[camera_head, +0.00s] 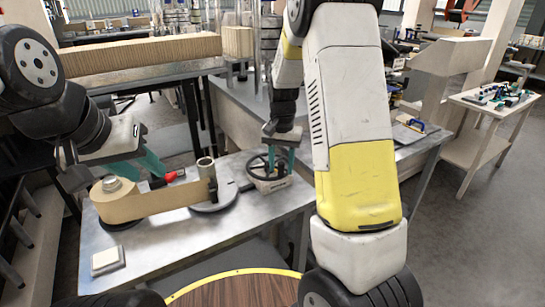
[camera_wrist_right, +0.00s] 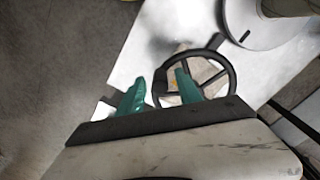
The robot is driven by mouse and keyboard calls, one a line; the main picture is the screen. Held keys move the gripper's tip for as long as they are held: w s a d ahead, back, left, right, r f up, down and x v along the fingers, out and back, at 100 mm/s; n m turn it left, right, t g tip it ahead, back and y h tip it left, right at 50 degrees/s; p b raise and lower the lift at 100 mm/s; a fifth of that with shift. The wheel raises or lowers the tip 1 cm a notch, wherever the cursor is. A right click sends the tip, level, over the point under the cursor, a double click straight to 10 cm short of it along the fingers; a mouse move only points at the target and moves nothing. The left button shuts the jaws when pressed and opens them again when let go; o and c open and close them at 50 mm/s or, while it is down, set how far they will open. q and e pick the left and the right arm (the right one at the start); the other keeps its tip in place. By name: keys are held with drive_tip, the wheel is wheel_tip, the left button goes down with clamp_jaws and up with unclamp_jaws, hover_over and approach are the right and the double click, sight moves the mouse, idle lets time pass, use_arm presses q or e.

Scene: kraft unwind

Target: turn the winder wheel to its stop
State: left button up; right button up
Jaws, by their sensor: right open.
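The winder wheel (camera_head: 257,171) is a dark spoked handwheel on a small pale base at the table's right end. In the right wrist view the wheel (camera_wrist_right: 228,72) shows its round rim and spokes. My right gripper (camera_head: 281,160) is open just over it. In the wrist view my right gripper (camera_wrist_right: 160,92) has one finger over the wheel's inside and the other outside the rim; contact cannot be told. My left gripper (camera_head: 113,172) is open, its fingers wide apart above the kraft roll (camera_head: 122,208). A brown paper strip runs from the roll to an upright metal post (camera_head: 205,167).
The metal table (camera_head: 165,245) has bare room at the front, with a small white-topped block (camera_head: 107,260) at its left. A red piece (camera_head: 172,177) lies behind the strip. A wooden round top (camera_head: 235,292) stands in front.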

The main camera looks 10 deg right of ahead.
drive_tip(key=shift+f, duration=0.1)
clamp_jaws()
idle(1.4)
